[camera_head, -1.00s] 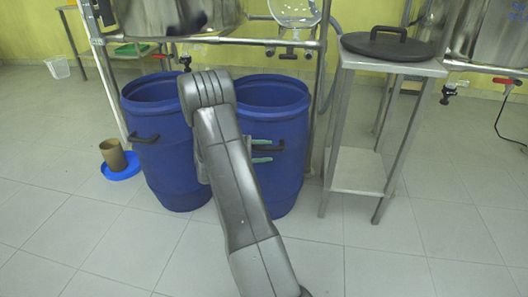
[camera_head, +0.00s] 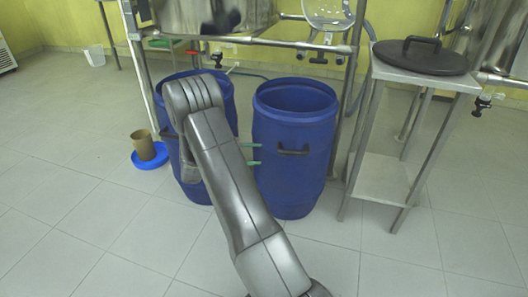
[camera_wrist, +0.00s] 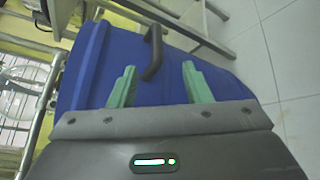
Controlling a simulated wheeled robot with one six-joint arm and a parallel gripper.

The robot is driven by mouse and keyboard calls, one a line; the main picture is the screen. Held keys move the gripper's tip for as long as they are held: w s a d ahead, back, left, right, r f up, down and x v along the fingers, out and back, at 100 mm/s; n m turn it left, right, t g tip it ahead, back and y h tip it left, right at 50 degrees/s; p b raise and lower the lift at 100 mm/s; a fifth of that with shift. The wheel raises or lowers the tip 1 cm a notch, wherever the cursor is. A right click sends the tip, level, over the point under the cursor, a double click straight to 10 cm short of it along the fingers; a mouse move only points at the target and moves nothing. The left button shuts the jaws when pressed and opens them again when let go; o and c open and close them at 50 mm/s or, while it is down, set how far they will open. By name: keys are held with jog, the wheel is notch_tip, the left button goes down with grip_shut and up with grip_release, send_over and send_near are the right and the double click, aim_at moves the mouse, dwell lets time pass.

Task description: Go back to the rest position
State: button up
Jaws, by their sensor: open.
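My gripper (camera_wrist: 158,84) has two green fingers, spread apart and empty. In the wrist view it faces the side of a blue barrel (camera_wrist: 90,75), whose black handle (camera_wrist: 153,52) shows between and beyond the fingertips; I cannot tell the exact gap. In the head view the green fingers (camera_head: 250,154) point right, towards the right blue barrel (camera_head: 292,180). My arm crosses in front of the left blue barrel (camera_head: 190,95) and hides part of it. Both barrels stand upright and open at the top.
A metal stand (camera_head: 385,180) right of the barrels carries a black lid (camera_head: 425,56). A brown cup (camera_head: 143,146) sits on a blue dish (camera_head: 150,157) on the floor at left. Metal reactor framing (camera_head: 275,43) stands behind. The tiled floor (camera_head: 60,215) at left is clear.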

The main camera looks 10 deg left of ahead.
jog(key=shift+a, duration=0.15)
jog(key=b+x, duration=0.4)
jog(key=x, duration=1)
jog(key=shift+s+r, duration=0.1)
jog(key=shift+r, duration=0.05)
